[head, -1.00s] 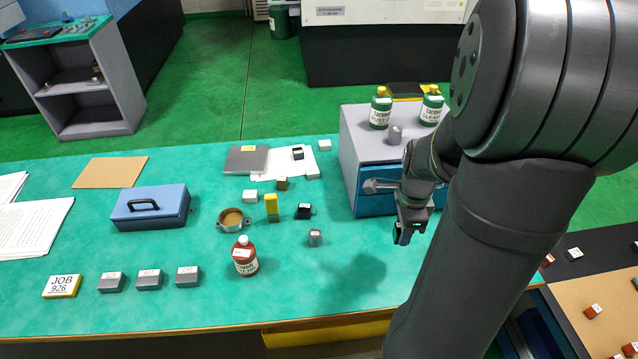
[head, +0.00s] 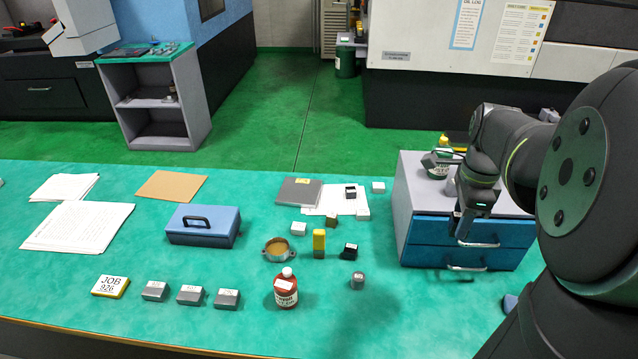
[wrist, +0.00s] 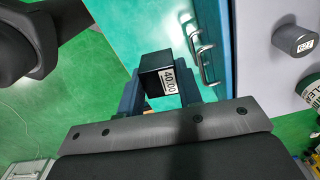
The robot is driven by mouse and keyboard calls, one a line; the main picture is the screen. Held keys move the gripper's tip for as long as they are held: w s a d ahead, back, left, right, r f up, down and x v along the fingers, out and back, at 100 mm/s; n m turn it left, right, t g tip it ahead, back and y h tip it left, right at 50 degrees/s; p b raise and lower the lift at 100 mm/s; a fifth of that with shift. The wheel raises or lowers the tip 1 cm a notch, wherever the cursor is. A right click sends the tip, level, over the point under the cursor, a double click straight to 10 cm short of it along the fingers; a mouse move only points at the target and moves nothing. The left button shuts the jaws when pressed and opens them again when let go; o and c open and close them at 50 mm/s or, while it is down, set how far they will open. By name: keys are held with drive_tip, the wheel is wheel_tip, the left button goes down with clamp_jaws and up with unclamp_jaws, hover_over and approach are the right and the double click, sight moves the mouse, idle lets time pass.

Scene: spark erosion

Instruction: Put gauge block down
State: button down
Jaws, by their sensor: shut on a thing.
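My gripper (head: 462,228) is in front of the blue-drawered cabinet, above the green bench top. In the wrist view my gripper (wrist: 160,95) is shut on a black gauge block (wrist: 158,76) with a white label reading 40.00. The block's far end sticks out past the fingers, and the green bench shows below it, so it is held clear. In the head view the block is hard to tell apart from the dark fingers.
The drawer cabinet (head: 410,190) stands close to the gripper, its handles (head: 478,243) protruding. Bare bench lies between.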

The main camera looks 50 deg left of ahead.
drive_tip(key=w+a+r, duration=0.1)
drive_tip(key=w+a, duration=0.3)
drive_tip(key=a, duration=0.4)
drive_tip(key=n, duration=0.1)
hover_over(303, 200)
drive_tip(key=f, duration=2)
drive_tip(key=shift+w+d, duration=0.15)
drive_tip(key=shift+d, duration=0.15)
drive_tip(key=shift+s+a+f, duration=0.25)
drive_tip(key=shift+a+f, duration=0.05)
drive_tip(key=shift+a, duration=0.05)
drive_tip(key=shift+f, duration=1.95)
drive_tip(key=c, duration=1)
unclamp_jaws()
drive_tip(key=shift+f, duration=0.2)
